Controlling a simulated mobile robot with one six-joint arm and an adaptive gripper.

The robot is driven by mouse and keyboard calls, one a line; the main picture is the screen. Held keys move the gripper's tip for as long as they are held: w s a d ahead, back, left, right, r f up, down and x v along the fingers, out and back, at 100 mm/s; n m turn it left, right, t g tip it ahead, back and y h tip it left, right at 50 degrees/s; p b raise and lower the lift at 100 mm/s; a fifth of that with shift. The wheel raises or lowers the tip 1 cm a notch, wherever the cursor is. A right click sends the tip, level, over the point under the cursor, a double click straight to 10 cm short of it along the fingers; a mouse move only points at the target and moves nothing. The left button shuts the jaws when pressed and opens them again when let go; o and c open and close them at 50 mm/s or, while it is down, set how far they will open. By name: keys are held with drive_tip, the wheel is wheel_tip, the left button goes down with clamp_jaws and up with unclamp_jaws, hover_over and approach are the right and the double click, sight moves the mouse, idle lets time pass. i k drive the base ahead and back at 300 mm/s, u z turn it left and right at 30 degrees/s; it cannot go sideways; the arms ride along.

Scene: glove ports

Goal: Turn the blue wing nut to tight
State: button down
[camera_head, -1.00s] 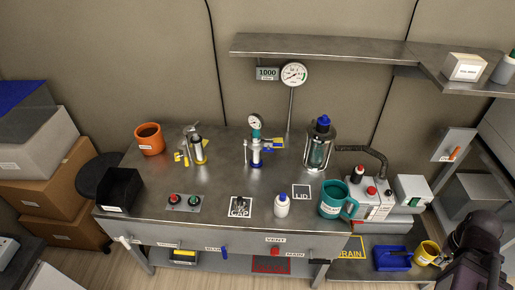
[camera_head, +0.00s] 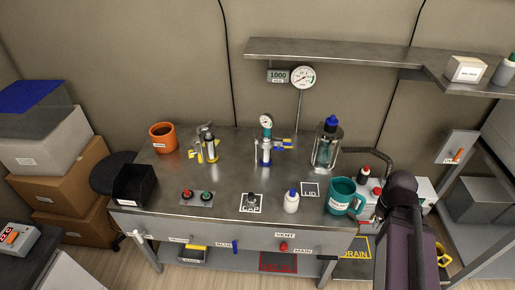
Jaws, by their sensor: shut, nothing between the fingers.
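No part is clearly recognisable as a wing nut at this size. Blue parts that show are the blue top (camera_head: 332,120) of the glass vessel (camera_head: 326,148), the blue fittings on the gauge device (camera_head: 265,150) at mid-bench, and a small blue handle (camera_head: 235,246) on the bench's front edge. How tight any of them is cannot be seen. My dark arm rises at the right, in front of the bench's right end. My gripper's fingers do not show; no blue part is touched by the visible arm.
A shelf (camera_head: 350,52) hangs above. Boxes (camera_head: 60,180) stand at left.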

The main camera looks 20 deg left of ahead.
sight(278, 147)
drive_tip(key=u, duration=0.9)
drive_tip(key=k, duration=0.9)
drive_tip(key=z, duration=0.05)
drive_tip(key=i, duration=0.65)
